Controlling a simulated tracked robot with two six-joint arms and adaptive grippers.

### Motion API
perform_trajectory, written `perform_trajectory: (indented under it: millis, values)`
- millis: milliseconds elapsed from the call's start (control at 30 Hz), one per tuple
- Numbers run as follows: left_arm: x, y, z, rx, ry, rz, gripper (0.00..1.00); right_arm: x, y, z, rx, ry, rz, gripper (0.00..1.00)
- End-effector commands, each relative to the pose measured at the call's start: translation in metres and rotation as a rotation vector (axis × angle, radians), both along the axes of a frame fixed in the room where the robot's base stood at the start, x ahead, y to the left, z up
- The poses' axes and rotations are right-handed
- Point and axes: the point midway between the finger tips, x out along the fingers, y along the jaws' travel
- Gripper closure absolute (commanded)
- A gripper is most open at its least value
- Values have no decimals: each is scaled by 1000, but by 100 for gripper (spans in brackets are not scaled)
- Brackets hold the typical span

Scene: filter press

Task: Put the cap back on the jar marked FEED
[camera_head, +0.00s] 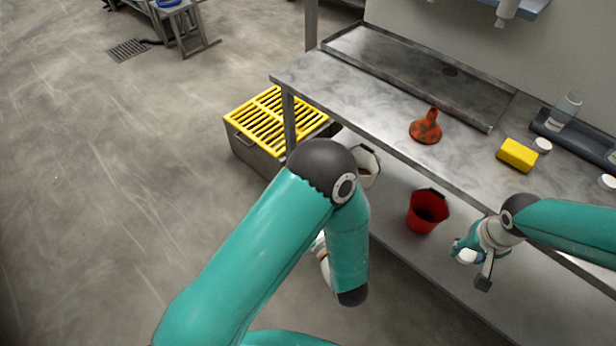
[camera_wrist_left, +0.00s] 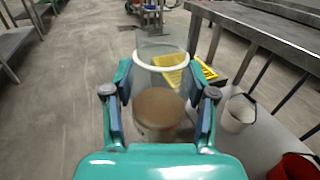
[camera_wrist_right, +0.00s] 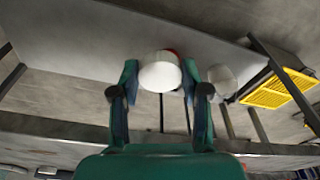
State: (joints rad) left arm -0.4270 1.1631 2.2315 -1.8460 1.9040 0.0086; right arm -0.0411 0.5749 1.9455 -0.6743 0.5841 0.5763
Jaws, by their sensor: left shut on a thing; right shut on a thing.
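In the left wrist view my left gripper (camera_wrist_left: 159,105) is shut on a clear jar (camera_wrist_left: 158,82) with a white rim and brown contents at its bottom. The jar's mouth is uncovered, and no marking can be read on it. In the head view my own arm hides most of this gripper and jar. My right gripper (camera_head: 471,259) is shut on a white cap (camera_head: 466,256), in front of the bench edge; the right wrist view also shows the cap (camera_wrist_right: 160,74) between the fingers. The cap and jar are well apart.
An orange funnel (camera_head: 426,128), yellow block (camera_head: 517,154) and clear bottle (camera_head: 564,109) stand on the steel bench (camera_head: 380,110). A red bucket (camera_head: 427,211) and white bucket (camera_head: 367,166) stand below. A yellow grate (camera_head: 275,118) lies left. Open floor lies left.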

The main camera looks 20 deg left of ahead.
Motion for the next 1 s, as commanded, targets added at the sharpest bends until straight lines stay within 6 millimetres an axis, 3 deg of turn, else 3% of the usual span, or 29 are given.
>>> perform_trajectory:
  millis: [600, 1000]
  values:
    - [14, -68, 15, -1, 0, -520, 100, 0, -1, 0, 0, 0, -1, 68]
    - [17, -83, 18, -1, -1, -628, 100, 0, -1, 0, 0, 0, -1, 68]
